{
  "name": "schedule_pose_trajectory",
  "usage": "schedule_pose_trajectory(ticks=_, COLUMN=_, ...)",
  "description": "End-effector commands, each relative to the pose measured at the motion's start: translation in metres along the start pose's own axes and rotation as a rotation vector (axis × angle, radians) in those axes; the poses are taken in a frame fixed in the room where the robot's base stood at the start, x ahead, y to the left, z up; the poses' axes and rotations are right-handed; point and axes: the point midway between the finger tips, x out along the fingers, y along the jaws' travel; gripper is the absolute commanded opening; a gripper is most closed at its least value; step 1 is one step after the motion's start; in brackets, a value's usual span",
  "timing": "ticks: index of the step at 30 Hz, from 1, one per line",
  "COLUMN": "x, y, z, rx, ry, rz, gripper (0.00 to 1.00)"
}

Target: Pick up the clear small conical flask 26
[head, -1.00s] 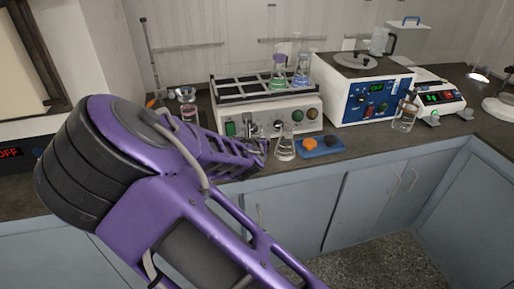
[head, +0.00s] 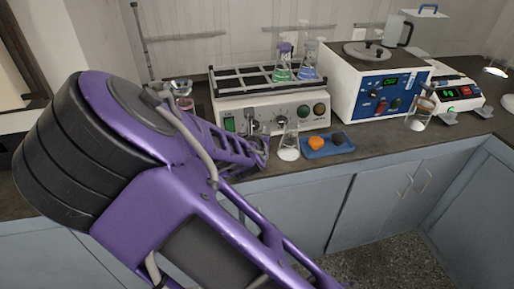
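A clear small conical flask (head: 289,146) stands upright on the dark bench, in front of the white shaker unit. It has some pale content at its base. My gripper (head: 263,153) is just left of the flask, low over the bench front. A narrow gap shows between them in this view. My purple arm reaches in from the lower left and hides part of the gripper, so I cannot see whether the fingers are apart. No label is readable on the flask.
A blue tray (head: 328,146) with an orange and a dark piece lies right of the flask. The shaker unit (head: 270,104) holds flasks with green and blue liquid. A blue-fronted device (head: 388,98), another glass vessel (head: 420,112) and a balance (head: 456,93) stand further right.

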Motion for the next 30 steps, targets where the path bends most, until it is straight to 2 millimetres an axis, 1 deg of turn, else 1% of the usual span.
schedule_pose_trajectory(ticks=1, x=0.0001, y=0.0000, z=0.0001, rx=0.000, ry=0.000, rz=0.000, gripper=0.57)
schedule_pose_trajectory(ticks=5, x=0.0001, y=0.0000, z=0.0001, rx=0.000, ry=0.000, rz=0.000, gripper=0.34)
schedule_pose_trajectory(ticks=6, x=0.0001, y=-0.0001, z=0.0001, rx=0.000, ry=0.000, rz=0.000, gripper=0.26)
schedule_pose_trajectory(ticks=8, x=0.0002, y=0.0000, z=0.0002, rx=0.000, ry=0.000, rz=0.000, gripper=0.16)
schedule_pose_trajectory(ticks=9, x=0.0002, y=0.0000, z=0.0002, rx=0.000, ry=0.000, rz=0.000, gripper=0.08)
schedule_pose_trajectory(ticks=10, x=0.0002, y=-0.0001, z=0.0002, rx=0.000, ry=0.000, rz=0.000, gripper=0.03)
schedule_pose_trajectory(ticks=11, x=0.0002, y=-0.0001, z=0.0002, rx=0.000, ry=0.000, rz=0.000, gripper=0.00)
schedule_pose_trajectory(ticks=26, x=0.0000, y=0.0000, z=0.0010, rx=0.001, ry=-0.001, rz=0.000, gripper=0.00)
schedule_pose_trajectory(ticks=30, x=-0.0011, y=0.0000, z=0.0041, rx=0.001, ry=-0.002, rz=0.000, gripper=0.00)
